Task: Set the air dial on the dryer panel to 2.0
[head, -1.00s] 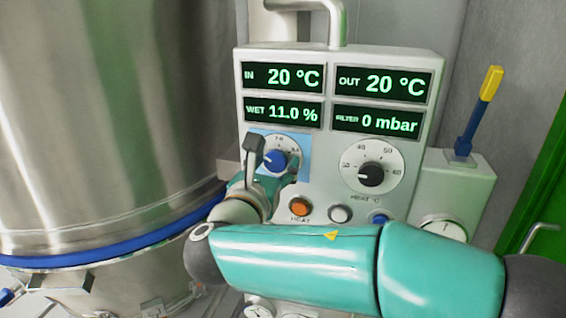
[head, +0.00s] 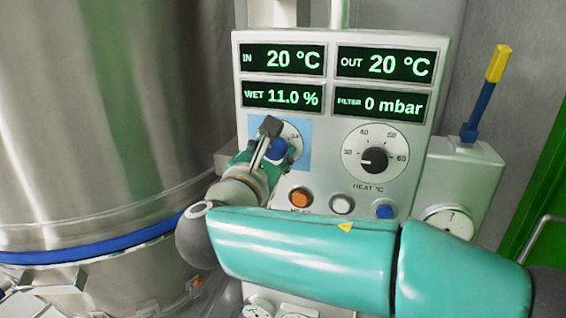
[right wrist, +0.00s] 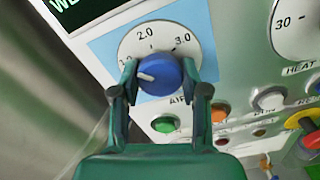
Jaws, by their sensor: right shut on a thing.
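The air dial is a round white scale (right wrist: 192,62) on a light blue patch of the dryer panel. Its blue knob (right wrist: 160,74) has a white pointer mark aimed left, toward the low end of the scale, below the 2.0 mark. In the head view the knob (head: 278,149) is partly hidden by my right gripper (head: 271,146). In the right wrist view my right gripper (right wrist: 158,82) has one finger on each side of the knob and is shut on it. My left gripper is not in view.
The dryer panel (head: 326,190) also bears a heat dial (head: 374,160), green displays (head: 389,65) and several buttons, including orange (head: 300,197). A large steel vessel (head: 90,110) stands close on the left. A yellow-and-blue lever (head: 488,90) rises at the right.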

